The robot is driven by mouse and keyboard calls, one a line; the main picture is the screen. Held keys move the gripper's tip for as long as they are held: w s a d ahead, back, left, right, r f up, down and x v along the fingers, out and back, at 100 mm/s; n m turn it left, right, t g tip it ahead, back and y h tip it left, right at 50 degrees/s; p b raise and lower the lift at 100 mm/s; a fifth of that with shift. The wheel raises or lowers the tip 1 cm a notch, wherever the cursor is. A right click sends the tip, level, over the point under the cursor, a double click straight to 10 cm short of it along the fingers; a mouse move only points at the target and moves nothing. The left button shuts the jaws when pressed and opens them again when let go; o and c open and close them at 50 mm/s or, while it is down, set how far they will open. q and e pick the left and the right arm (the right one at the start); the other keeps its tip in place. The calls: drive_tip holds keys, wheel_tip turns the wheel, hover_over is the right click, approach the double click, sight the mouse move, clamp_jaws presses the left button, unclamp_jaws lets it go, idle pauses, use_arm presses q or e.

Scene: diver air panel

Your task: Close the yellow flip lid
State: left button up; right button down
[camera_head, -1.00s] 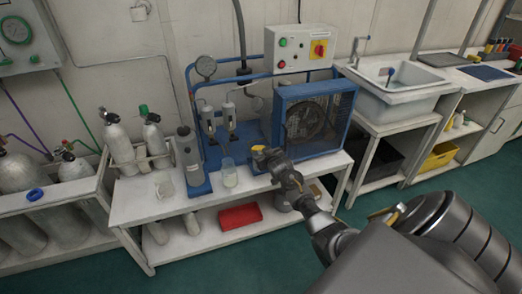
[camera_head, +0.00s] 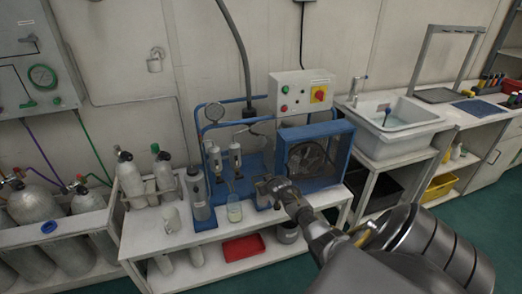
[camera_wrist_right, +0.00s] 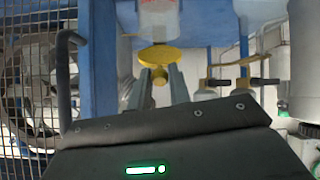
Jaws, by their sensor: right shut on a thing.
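A yellow round lid (camera_wrist_right: 160,55) with a small knob shows in the right wrist view, against the end of a pale container (camera_wrist_right: 158,20). I cannot tell whether it is fully seated. My right gripper (camera_wrist_right: 161,85) is shut on the lid's knob, which sits between its two fingertips. In the head view my right gripper (camera_head: 262,184) reaches over the white bench (camera_head: 185,241), in front of the blue fan box (camera_head: 341,136). The lid is not distinguishable there. My left gripper is not in view.
A clear jar (camera_head: 235,210) stands just left of the gripper, with a grey cylinder (camera_head: 197,195) further left. A blue stand with filter units (camera_head: 235,158) is behind. A red tray (camera_head: 243,248) lies on the lower shelf. A second yellow part (camera_wrist_right: 235,83) shows in the wrist view.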

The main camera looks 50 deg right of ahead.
drive_tip(key=shift+w+d+r, duration=0.25)
drive_tip(key=shift+w+r, duration=0.05)
drive_tip(key=shift+r, duration=0.2)
drive_tip(key=c, duration=1.6)
unclamp_jaws()
drive_tip(key=shift+c, duration=0.2)
drive_tip(key=shift+o, duration=1.4)
drive_tip(key=shift+s+f, duration=0.1)
drive_tip(key=shift+f, duration=0.1)
drive_tip(key=shift+a, duration=0.1)
drive_tip(key=p+v, duration=0.1)
drive_tip(key=v, duration=1)
